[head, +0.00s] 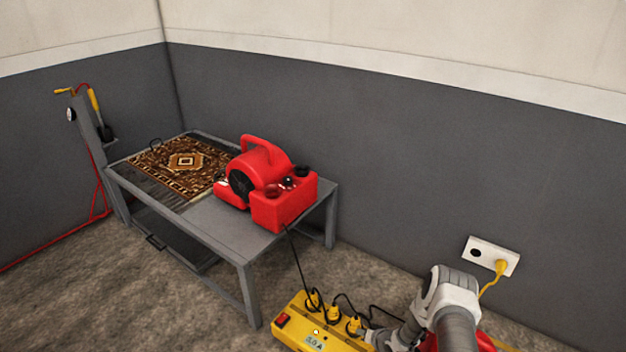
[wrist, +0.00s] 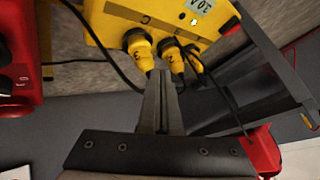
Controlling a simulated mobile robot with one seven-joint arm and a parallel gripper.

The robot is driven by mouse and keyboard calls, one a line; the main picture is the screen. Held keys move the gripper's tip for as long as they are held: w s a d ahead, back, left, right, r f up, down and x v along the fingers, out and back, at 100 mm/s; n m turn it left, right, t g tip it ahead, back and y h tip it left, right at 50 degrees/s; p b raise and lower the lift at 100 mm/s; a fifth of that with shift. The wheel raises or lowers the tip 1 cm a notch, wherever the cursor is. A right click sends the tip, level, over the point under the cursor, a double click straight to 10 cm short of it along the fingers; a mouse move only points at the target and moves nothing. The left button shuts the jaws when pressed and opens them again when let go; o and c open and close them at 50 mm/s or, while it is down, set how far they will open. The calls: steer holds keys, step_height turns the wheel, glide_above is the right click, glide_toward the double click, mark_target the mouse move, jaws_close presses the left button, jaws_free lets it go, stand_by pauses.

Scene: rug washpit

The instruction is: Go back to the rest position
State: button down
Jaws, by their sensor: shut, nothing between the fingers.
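My gripper (head: 368,336) is at the lower right of the head view, close to the right end of a yellow power strip (head: 290,338). In the wrist view the fingers of my gripper (wrist: 163,76) are together, with nothing between them. Their tips appear just below two yellow plugs (wrist: 140,50) in the strip, which also shows in the wrist view (wrist: 110,22). I cannot tell whether the fingers touch a plug. Part of the strip's right end is hidden behind my arm.
A red blower (head: 262,170) stands on a grey table (head: 225,232) beside a patterned rug (head: 170,165). Black cables run from the strip. A wall socket (head: 476,253) holds a yellow plug (head: 501,267). A red hose (head: 100,190) hangs at the left.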

steer(key=w+d+r+n+h, duration=0.1)
steer(key=w+d+r, duration=0.15)
steer(key=r, duration=0.85)
steer(key=w+d+r+h, duration=0.1)
steer(key=w+r, duration=0.3)
steer(key=r, duration=0.7)
steer(key=w+d+r+n+h, duration=0.1)
steer(key=w+d+r+h, duration=0.15)
steer(key=r, duration=0.85)
steer(key=s+a+r, duration=0.1)
steer(key=s+r, duration=0.5)
steer(key=r, duration=0.3)
steer(key=s+a+r+g, duration=0.1)
steer(key=s+r, duration=0.4)
steer(key=r, duration=0.5)
steer(key=s+a+r, duration=0.2)
steer(key=s+r, duration=0.4)
steer(key=r, duration=0.3)
steer(key=s+a+r+g, duration=0.1)
steer(key=s+a+r, duration=0.2)
steer(key=s, duration=0.9)
steer(key=s+a+r, duration=0.2)
steer(key=s+r, duration=0.1)
steer(key=s, duration=0.8)
step_height(320, 180, up, 23)
steer(key=p, duration=2.4)
steer(key=shift+y, duration=0.35)
